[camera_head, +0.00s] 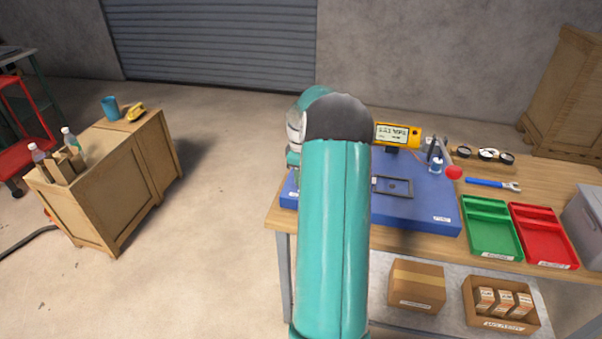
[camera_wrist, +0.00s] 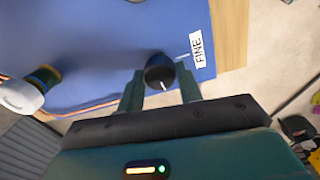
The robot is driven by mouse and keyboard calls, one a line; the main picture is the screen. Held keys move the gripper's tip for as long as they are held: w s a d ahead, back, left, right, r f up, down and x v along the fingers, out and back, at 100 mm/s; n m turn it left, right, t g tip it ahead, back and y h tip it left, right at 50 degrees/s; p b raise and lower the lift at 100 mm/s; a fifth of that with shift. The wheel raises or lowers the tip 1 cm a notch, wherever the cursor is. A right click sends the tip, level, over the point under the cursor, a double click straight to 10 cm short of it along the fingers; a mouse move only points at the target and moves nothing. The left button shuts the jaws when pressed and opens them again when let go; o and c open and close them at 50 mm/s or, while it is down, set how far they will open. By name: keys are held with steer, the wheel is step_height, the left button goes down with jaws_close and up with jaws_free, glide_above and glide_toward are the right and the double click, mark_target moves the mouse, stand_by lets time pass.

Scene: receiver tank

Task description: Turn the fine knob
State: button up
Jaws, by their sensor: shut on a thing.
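The fine knob (camera_wrist: 159,72) is a small round black knob with a white pointer line, on a blue panel (camera_wrist: 100,40) beside a white label reading FINE (camera_wrist: 197,50). My gripper (camera_wrist: 160,90) has its two fingers on either side of the knob and is shut on it in the wrist view. In the head view my teal arm hides the knob and my gripper. The blue panel (camera_head: 415,212) lies on the wooden table there. A yellow meter (camera_head: 397,134) with a lit display stands behind it; its reading is too small to tell surely.
A white-capped round part (camera_wrist: 22,96) stands left of the knob in the wrist view. On the table, a red ball-shaped knob (camera_head: 453,172), a blue-handled wrench (camera_head: 490,184), a green tray (camera_head: 490,227) and a red tray (camera_head: 541,236) lie to the right. A wooden crate (camera_head: 115,180) stands far left.

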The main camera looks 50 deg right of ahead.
steer(key=m, duration=0.4)
steer(key=shift+w, duration=0.1)
steer(key=m, duration=0.9)
steer(key=shift+r+m, duration=0.1)
steer(key=shift+m, duration=0.2)
steer(key=shift+m+g, duration=0.3)
steer(key=shift+m, duration=1.6)
steer(key=o, duration=1)
